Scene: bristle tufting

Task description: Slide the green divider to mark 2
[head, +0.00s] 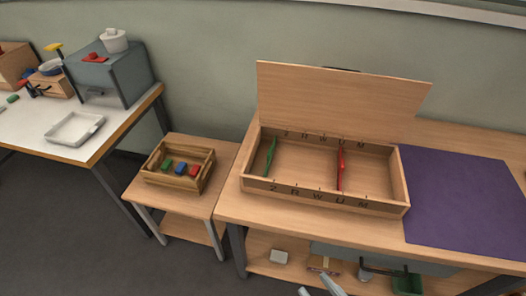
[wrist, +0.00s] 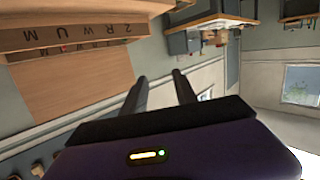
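The green divider (head: 270,158) stands upright across the open wooden box (head: 370,208), near its left wall and a little left of the line between the two marks 2. Mark 2 (head: 272,187) is the leftmost letter on the front rim, followed by R, W, U and M; the same row is on the back rim. A red divider (head: 341,169) stands about level with U. My gripper (wrist: 158,80) shows in the wrist view with its two dark fingers apart and nothing between them. It is away from both dividers. The lettered box wall (wrist: 70,38) shows at upper left there.
The box's raised lid (head: 340,100) stands behind it. A purple mat (head: 465,200) lies to the right. A low table at left holds a wooden crate (head: 190,185) with colored blocks. A white tray (head: 88,117) lies on the far-left table.

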